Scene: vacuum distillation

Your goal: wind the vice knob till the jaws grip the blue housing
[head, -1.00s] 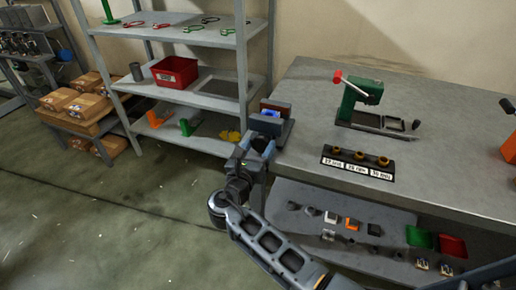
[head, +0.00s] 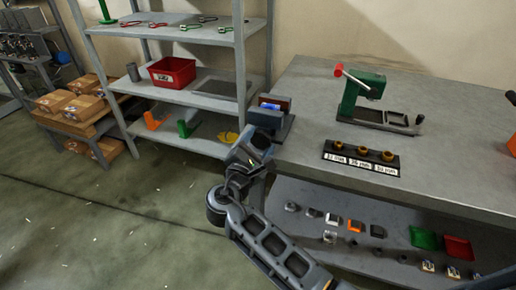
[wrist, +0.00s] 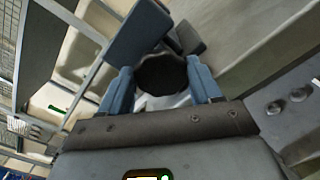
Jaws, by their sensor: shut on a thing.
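The vice (head: 266,118) sits at the left edge of the workbench in the head view. The blue housing (head: 270,106) shows as a small bright blue patch between its dark jaws. Whether the jaws touch it cannot be told. My gripper (head: 256,146) is at the near side of the vice, below the jaws. In the wrist view my gripper (wrist: 162,84) has a blue finger on each side of the dark round vice knob (wrist: 162,74) and is shut on it. The housing cannot be made out in the wrist view.
A green press with a red-tipped lever (head: 362,96) and a labelled black block with brass pieces (head: 361,157) stand on the workbench (head: 310,100). A shelf rack with a red bin (head: 172,71) is at the left. Small parts lie on the lower shelf (head: 300,241).

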